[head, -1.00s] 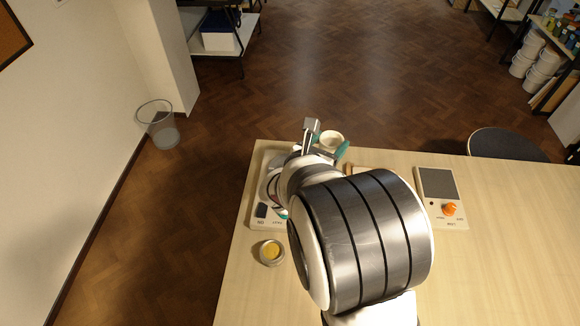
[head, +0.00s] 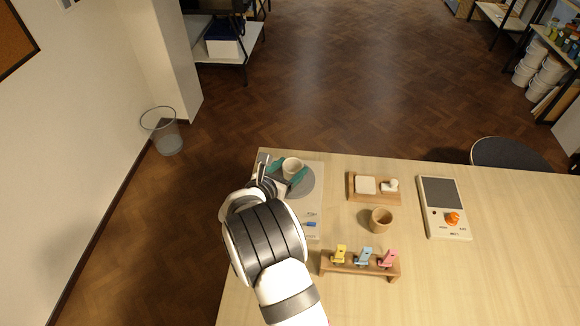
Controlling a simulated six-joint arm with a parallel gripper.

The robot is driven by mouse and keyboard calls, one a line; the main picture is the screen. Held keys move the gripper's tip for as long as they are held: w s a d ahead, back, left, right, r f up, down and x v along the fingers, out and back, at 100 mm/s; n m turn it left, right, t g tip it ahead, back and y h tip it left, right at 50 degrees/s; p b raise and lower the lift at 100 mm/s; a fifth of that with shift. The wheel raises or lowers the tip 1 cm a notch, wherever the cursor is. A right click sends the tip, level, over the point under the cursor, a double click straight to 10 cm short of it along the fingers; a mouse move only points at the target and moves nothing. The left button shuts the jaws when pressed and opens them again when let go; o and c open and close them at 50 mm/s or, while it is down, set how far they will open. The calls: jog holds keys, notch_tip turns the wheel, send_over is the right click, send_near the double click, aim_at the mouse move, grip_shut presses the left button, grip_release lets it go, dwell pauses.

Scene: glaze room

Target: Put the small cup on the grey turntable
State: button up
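The small cream cup (head: 292,166) is between the teal fingertips of my gripper (head: 287,172) at the far left of the table. My gripper is shut on it, with a finger on each side. The cup is above or on the grey turntable (head: 307,187), a round disc on a pale base. I cannot tell whether its bottom touches the disc. My arm hides the left part of the turntable and its base.
A wooden cup (head: 381,221) stands right of the turntable. Behind it is a wooden tray (head: 377,199) with white pieces. A wooden rack (head: 338,269) with coloured clips stands in front. A control box (head: 444,209) with an orange knob is further right. The table's right side is clear.

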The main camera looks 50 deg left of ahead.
jog(key=o, duration=0.4)
jog(key=shift+r, duration=0.15)
